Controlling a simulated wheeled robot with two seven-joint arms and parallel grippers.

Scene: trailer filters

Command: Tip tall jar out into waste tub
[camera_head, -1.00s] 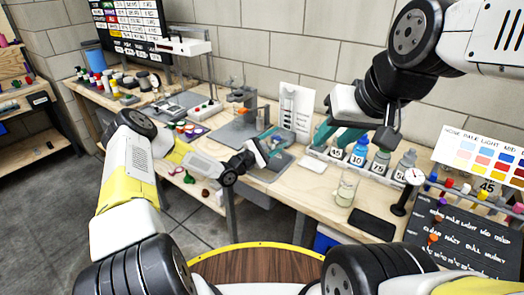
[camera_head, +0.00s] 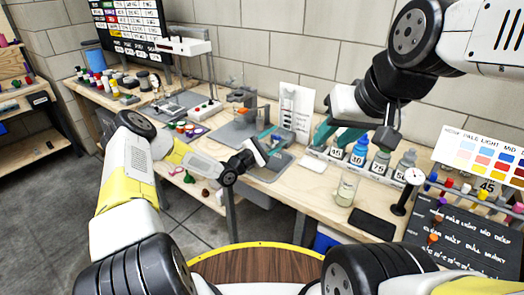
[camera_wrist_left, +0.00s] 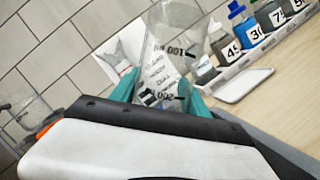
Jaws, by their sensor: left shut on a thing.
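My left gripper (camera_head: 274,148) is over the bench beside the grey stand. In the left wrist view its teal fingers are shut on a clear graduated beaker (camera_wrist_left: 168,58), which is tilted, with its printed marks showing. The beaker looks empty. A glass jar (camera_head: 347,188) with pale contents stands upright on the bench, apart from both grippers. I cannot tell which of these vessels is the tall jar. My right gripper (camera_head: 337,134) is open and empty above the numbered bottles, its teal fingers apart. I cannot make out the waste tub for certain.
A rack of numbered bottles (camera_head: 368,163) stands behind the jar. A black slab (camera_head: 372,224) and a dial gauge on a stand (camera_head: 404,192) are to its right. A white card (camera_head: 296,108) stands behind. A blue bin (camera_head: 325,240) is under the bench.

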